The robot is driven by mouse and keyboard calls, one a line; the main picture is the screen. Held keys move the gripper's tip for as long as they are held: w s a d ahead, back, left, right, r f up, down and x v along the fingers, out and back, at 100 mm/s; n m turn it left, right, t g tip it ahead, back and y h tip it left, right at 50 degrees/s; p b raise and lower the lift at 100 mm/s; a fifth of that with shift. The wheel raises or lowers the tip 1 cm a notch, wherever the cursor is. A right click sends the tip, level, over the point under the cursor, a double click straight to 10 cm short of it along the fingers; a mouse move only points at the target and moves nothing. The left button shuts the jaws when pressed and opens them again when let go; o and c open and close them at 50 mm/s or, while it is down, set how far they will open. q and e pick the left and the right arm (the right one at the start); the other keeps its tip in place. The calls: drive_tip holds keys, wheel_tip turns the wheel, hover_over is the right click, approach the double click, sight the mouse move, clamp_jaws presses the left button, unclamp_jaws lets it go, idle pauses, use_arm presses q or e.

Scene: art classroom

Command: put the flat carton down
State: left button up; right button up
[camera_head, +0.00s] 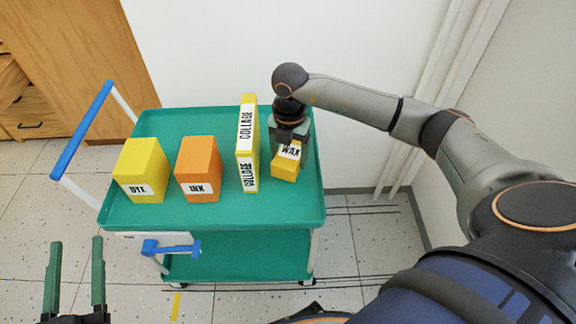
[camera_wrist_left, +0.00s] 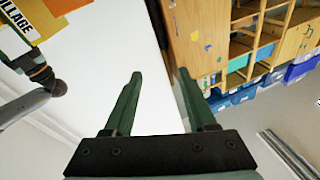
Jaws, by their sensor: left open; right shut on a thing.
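The flat carton, a small yellow box labelled WAX (camera_head: 285,168), is at the right end of the green cart top (camera_head: 225,212). My right gripper (camera_head: 291,138) reaches down over it from above and is shut on it. The fingers hide part of its top and back. I cannot tell whether its underside touches the cart top. My left gripper (camera_head: 75,243) is open and empty at the lower left, away from the cart; its two green fingers also show apart in the left wrist view (camera_wrist_left: 160,75).
On the cart stand a yellow DYE box (camera_head: 142,168), an orange INK box (camera_head: 198,168) and a tall thin yellow COLLAGE box (camera_head: 247,143), which is close left of the WAX carton. A blue handle (camera_head: 82,130) rises at the cart's left. A white wall is behind.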

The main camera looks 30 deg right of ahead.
sight(289, 154)
wheel_tip(289, 154, down, 4)
drive_tip(key=shift+r+b, duration=0.2)
drive_tip(key=shift+b, duration=0.25)
use_arm(q)
drive_tip(key=r, duration=0.1)
drive_tip(key=s+r+m+t+h, duration=0.1)
drive_tip(key=r, duration=0.1)
drive_tip(key=r+t, duration=0.1)
drive_tip(key=r, duration=0.1)
drive_tip(key=shift+s+d+r+m+h, duration=0.2)
drive_tip(key=shift+m+h, duration=0.1)
drive_tip(key=shift+h, duration=0.1)
drive_tip(key=shift+r+h, duration=0.2)
drive_tip(key=shift+h, duration=0.1)
use_arm(e)
drive_tip(key=shift+f, duration=0.2)
drive_tip(key=o, duration=1.4)
drive_tip(key=shift+o, duration=0.2)
